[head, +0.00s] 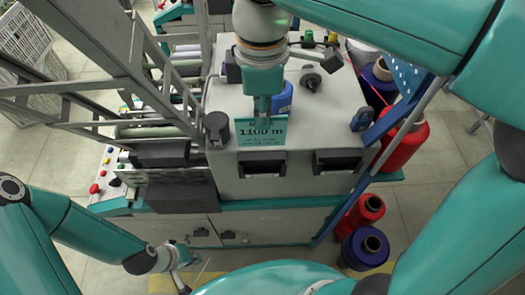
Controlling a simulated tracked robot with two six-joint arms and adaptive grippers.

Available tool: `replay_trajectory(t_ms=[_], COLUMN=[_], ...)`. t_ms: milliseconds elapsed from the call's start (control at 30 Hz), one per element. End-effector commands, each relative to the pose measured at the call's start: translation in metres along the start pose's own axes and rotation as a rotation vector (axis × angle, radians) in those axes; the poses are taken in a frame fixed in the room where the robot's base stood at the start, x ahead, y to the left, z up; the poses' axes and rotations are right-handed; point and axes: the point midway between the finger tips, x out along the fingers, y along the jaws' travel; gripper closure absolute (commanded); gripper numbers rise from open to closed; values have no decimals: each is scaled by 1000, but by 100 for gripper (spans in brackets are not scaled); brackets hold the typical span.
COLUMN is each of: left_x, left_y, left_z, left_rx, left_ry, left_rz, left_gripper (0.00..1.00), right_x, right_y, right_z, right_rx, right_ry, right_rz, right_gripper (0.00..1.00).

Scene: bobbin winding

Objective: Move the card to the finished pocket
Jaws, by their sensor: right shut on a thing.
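The card (262,134) is teal with a paler band reading "1100 m". It stands roughly upright in front of the grey machine housing (225,170). My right gripper (262,106) comes down from above and is shut on the card's top edge. Two dark pockets are on the housing front: a left pocket (262,166) just below the card, its upper part covered by the card, and a right pocket (338,164). No readable label tells which is the finished one. My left gripper (190,273) is low at the left, apart from the machine, and looks open and empty.
Red (403,140) and blue (380,80) thread bobbins stand at the right, with more bobbins (365,245) below. A grey metal frame (135,60) rises at the left of the housing. A dark knob (216,128) stands left of the card. A blue rail slants beside the right pocket.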

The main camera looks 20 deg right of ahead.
Motion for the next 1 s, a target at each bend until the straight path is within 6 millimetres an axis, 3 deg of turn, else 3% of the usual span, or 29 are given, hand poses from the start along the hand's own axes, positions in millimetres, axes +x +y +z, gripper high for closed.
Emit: replay_trajectory(t_ms=[100,300,467,733,1000], left_x=[5,7,8,10,10], left_y=[-2,-2,-3,-4,-4], left_z=[0,0,0,0,0], left_rx=[0,0,0,0,0], left_ry=[1,1,1,1,1], left_rz=[0,0,0,0,0], left_gripper=[100,100,100,100,100], right_x=[33,65,74,109,113], right_y=[-1,0,0,0,0], right_z=[1,0,0,0,-1], right_rx=[1,1,0,-1,-2], right_ry=[-3,-2,-1,-1,1], right_rz=[-3,0,0,-1,1], right_gripper=[100,100,100,100,100])
